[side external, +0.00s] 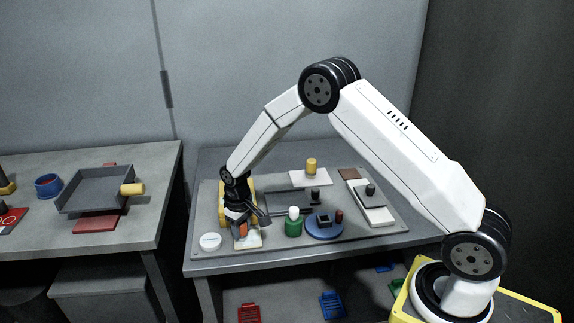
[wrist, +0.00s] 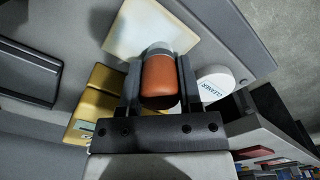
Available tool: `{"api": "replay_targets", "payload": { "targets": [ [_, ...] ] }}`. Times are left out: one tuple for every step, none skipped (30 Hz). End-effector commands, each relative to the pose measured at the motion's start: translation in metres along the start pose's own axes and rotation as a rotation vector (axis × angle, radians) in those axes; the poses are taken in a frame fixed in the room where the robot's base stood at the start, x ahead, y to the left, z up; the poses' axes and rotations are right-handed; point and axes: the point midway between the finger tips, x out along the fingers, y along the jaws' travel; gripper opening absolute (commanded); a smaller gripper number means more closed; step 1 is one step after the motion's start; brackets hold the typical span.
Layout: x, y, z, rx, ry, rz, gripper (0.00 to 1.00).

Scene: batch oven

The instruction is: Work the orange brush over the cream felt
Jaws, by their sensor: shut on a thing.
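My gripper (side external: 241,226) points down at the front left of the table. It is shut on the orange brush (wrist: 158,82), which sits between the two dark fingers in the wrist view. The brush also shows as a small orange patch in the side view (side external: 243,230). The cream felt (wrist: 148,30) is a pale square pad beyond the brush tip in the wrist view. In the side view the felt (side external: 250,242) lies at and under the brush, partly hidden by the gripper. I cannot tell whether the brush touches it.
A round white cleaner tin (side external: 210,241) stands close left of the gripper. A yellow block (wrist: 97,103) is beside the fingers. A green bottle (side external: 293,225) and a blue round base (side external: 324,232) stand to the right. A grey tray (side external: 95,190) is on the left bench.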

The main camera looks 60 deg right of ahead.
Motion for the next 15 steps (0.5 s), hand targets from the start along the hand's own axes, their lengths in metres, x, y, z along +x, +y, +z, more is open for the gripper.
{"api": "replay_targets", "payload": {
  "targets": [
    [0.001,-0.004,-0.004,-0.001,0.001,0.0,0.0],
    [0.0,-0.006,-0.006,-0.001,0.001,0.0,0.0],
    [0.0,-0.008,-0.008,-0.001,0.001,0.0,0.0],
    [0.0,-0.01,-0.01,-0.001,0.001,0.0,0.0],
    [0.0,-0.012,-0.012,-0.002,0.001,0.0,0.0],
    [0.0,-0.014,-0.014,-0.002,0.001,0.0,0.0],
    [0.001,-0.016,-0.016,-0.001,0.001,0.0,0.0],
    [0.001,-0.018,-0.018,-0.001,0.001,0.0,0.0],
    [0.0,-0.021,-0.02,-0.001,0.002,0.0,0.0],
    [0.001,-0.02,-0.022,0.001,0.002,0.0,0.0],
    [0.0,-0.017,-0.024,0.002,0.001,0.0,0.0],
    [0.0,-0.014,-0.025,0.002,-0.001,0.0,0.0],
    [0.0,-0.013,-0.027,0.002,-0.001,0.0,0.0],
    [0.001,-0.011,-0.029,0.001,-0.001,0.0,0.0],
    [0.0,-0.009,-0.027,0.002,-0.002,-0.001,0.0]
  ]
}}
